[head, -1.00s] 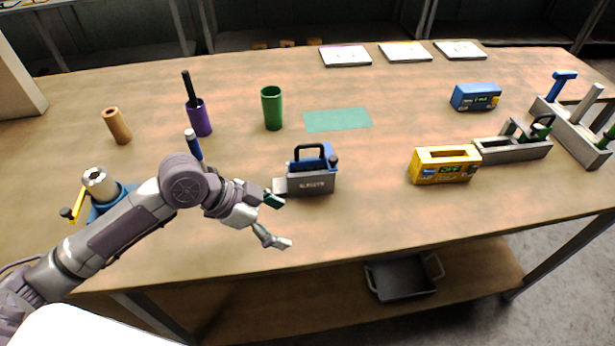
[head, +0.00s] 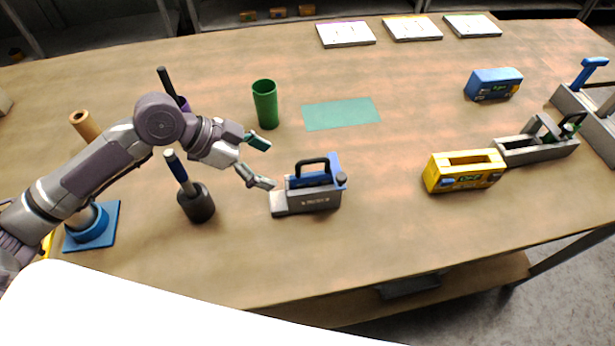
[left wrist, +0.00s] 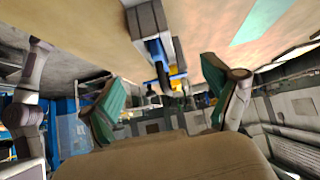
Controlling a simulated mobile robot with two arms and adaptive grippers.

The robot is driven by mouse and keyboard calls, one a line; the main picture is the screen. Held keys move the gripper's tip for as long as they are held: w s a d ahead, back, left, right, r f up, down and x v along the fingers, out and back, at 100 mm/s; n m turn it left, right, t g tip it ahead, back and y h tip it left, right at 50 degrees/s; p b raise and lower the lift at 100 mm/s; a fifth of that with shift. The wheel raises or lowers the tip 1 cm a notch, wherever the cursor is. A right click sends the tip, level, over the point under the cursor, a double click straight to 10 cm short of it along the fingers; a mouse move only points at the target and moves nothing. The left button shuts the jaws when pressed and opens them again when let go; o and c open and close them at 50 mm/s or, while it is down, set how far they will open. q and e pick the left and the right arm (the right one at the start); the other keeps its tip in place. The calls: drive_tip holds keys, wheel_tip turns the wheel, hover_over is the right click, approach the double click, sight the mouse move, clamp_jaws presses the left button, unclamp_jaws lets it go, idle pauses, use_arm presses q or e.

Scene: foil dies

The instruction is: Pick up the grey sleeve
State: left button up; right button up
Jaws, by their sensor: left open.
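A grey box-shaped sleeve (head: 314,201) with a label stands upright near the front middle of the table. A blue part with a black handle (head: 313,163) sits in its top, and a paler block sticks out at its left. My left gripper (head: 266,165) is open and empty, just left of the sleeve at about handle height, its fingers apart. In the left wrist view, the grey sleeve (left wrist: 146,18) lies ahead, between the green-padded fingers (left wrist: 165,98). I cannot tell whether a fingertip touches it. My right gripper is not in view.
A dark grey cup (head: 197,205) with a blue-handled tool stands below my left arm. A green cup (head: 265,104) stands behind the gripper. A yellow box (head: 463,171) and a grey tray (head: 535,150) are to the right. The table between sleeve and yellow box is clear.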

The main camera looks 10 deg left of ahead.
sight(292, 177)
use_arm(q)
drive_tip(key=x, duration=0.1)
drive_tip(key=p+x, duration=0.1)
drive_tip(key=x, duration=0.3)
drive_tip(key=shift+s+d, duration=0.3)
drive_tip(key=shift+d, duration=0.1)
drive_tip(key=shift+w+d+f, duration=0.15)
drive_tip(key=shift+d+f, duration=0.05)
drive_tip(key=shift+f, duration=0.05)
drive_tip(key=shift+w+d+f+p, duration=0.15)
drive_tip(key=shift+d+f+p, duration=0.2)
drive_tip(key=shift+f+p, duration=0.15)
drive_tip(key=p+x, duration=0.1)
drive_tip(key=x, duration=0.2)
drive_tip(key=shift+w+d+f, duration=0.1)
drive_tip(key=shift+d+f, duration=0.05)
drive_tip(key=shift+f, duration=0.05)
drive_tip(key=shift+w+d+f, duration=0.1)
drive_tip(key=shift+d+f, duration=0.1)
drive_tip(key=shift+f, duration=0.15)
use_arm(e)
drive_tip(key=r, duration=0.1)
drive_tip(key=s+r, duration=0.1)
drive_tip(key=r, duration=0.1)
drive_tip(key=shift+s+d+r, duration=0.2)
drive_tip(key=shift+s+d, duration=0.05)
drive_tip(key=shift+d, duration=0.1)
